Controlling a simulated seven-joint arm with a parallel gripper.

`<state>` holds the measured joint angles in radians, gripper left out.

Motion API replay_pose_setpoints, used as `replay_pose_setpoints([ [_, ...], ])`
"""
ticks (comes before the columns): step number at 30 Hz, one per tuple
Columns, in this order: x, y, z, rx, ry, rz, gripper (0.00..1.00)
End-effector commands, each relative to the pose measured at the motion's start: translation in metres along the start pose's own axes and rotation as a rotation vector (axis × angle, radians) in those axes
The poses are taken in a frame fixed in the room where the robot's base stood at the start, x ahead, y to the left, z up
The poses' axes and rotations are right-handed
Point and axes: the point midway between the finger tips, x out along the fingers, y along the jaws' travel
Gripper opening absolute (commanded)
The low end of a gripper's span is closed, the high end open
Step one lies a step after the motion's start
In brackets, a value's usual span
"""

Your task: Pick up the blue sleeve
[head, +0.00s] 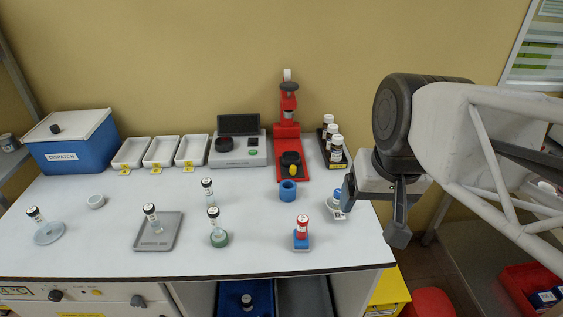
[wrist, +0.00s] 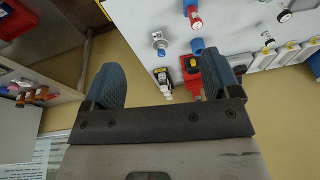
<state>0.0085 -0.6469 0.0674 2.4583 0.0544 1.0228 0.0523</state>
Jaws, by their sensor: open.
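The blue sleeve (head: 288,191) is a short, upright blue ring with an open top. It stands on the white bench in front of the red press. In the wrist view the blue sleeve (wrist: 198,46) shows beyond the right fingertip. My gripper (head: 373,212) is open and empty at the bench's right edge, to the right of the sleeve and apart from it. In the wrist view my gripper (wrist: 161,62) has its two dark blue fingers spread wide with nothing between them held.
The red press (head: 286,130) stands behind the sleeve. A red-capped vial (head: 302,227) sits in a blue holder in front. A small jar (head: 336,199) on a light base stands between the sleeve and my gripper. A dark rack of bottles (head: 333,145) is behind right.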

Motion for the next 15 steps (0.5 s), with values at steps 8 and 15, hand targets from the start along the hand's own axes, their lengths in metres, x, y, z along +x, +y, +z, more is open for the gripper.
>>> replay_pose_setpoints([
  [8, 0.009, -0.026, -0.021, 0.200, 0.005, -0.147, 0.83],
  [15, 0.018, -0.062, -0.059, 0.539, -0.011, -0.368, 0.83],
])
